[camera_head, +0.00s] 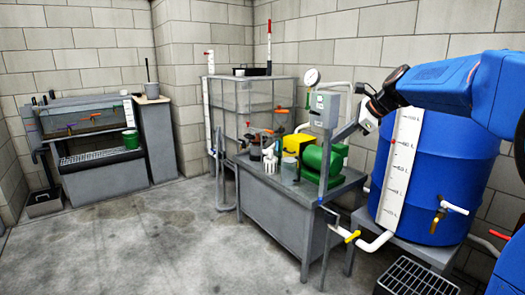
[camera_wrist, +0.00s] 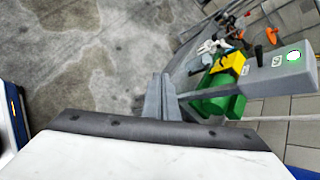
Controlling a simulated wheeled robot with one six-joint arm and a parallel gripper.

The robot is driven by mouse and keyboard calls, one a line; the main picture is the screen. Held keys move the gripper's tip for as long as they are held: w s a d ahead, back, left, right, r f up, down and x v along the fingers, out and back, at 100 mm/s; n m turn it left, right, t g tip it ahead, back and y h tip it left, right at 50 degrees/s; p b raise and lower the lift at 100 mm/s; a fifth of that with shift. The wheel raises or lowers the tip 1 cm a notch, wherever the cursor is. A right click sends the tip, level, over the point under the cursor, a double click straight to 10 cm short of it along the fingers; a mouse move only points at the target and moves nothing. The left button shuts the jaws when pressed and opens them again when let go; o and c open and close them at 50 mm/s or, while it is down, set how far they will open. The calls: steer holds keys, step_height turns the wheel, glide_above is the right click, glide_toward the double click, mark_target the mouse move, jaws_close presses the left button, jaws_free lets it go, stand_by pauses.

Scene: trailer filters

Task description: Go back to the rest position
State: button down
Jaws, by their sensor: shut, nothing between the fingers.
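My gripper (camera_head: 345,132) hangs in the air at the upper right of the head view, at the end of my blue arm. In that view it overlaps the space between the grey control box and the blue barrel. In the wrist view the grey fingers of my gripper (camera_wrist: 161,98) are together, with nothing held between them. The palm and a white housing fill the lower part of the wrist view. From these views I cannot tell whether the fingers touch anything.
A grey bench (camera_head: 275,190) carries a green pump (camera_head: 318,160), a yellow part (camera_head: 296,144) and a post with a control box (camera_head: 325,108). A blue barrel (camera_head: 435,165) with a white scale stands close by at right. The concrete floor (camera_head: 165,235) is open at left.

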steer(key=s+f+n+h, duration=0.1)
steer(key=s+f+n, duration=0.2)
steer(key=s, duration=0.5)
steer(key=s+f+n+g+h, duration=0.1)
steer(key=s+f+n, duration=0.1)
steer(key=s+n, duration=0.35)
steer(key=s+f+n+h, duration=0.1)
steer(key=s+f+n, duration=0.15)
steer(key=s, duration=0.65)
steer(key=s+d+f+n+h, duration=0.1)
steer(key=s+f+n, duration=0.4)
steer(key=s, duration=0.5)
steer(key=s+d+f+n+h, duration=0.2)
steer(key=s+f+n, duration=0.3)
steer(key=s+f, duration=0.5)
steer(key=shift+s+f+g, duration=0.2)
steer(key=shift+s+g, duration=0.2)
steer(key=shift+s, duration=0.2)
